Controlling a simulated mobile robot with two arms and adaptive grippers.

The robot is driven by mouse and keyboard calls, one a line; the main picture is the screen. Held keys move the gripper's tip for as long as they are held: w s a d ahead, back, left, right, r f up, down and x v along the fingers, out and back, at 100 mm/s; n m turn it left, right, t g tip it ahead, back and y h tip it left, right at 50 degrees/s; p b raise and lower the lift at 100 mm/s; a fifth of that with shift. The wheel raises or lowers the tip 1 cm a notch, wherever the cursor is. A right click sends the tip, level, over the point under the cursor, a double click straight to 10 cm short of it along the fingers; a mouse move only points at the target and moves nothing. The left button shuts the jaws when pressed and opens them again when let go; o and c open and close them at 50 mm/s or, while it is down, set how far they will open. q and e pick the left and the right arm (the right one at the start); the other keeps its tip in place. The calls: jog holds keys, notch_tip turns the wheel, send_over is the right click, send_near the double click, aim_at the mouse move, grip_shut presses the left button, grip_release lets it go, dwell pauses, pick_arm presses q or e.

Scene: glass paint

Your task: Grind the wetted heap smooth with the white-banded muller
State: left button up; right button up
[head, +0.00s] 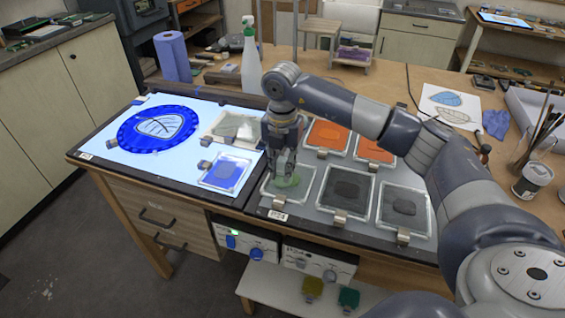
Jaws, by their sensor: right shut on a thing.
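My right gripper (285,166) points down over the front-left glass plate (305,190) of the dark bench section. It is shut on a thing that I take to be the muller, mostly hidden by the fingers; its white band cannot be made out. Pale green paint (290,182) shows on the plate directly under and beside the fingertips. Whether the muller's foot touches the paint is too small to tell. My left gripper is not in view.
Close to the right are plates with dark grey heaps (347,188) and orange paint (327,134). Left are a blue-paint plate (226,173) and a lit panel with a blue leaf disc (155,127). A spray bottle (250,66) stands behind my gripper.

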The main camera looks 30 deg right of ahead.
jog(key=shift+s+f, duration=0.1)
jog(key=shift+s, duration=0.4)
jog(key=shift+s+d, duration=0.85)
jog(key=shift+w+r+p, duration=0.1)
jog(key=shift+r+p, duration=0.25)
jog(key=shift+r, duration=0.2)
jog(key=shift+r+p, duration=1.35)
jog(key=shift+r, duration=0.75)
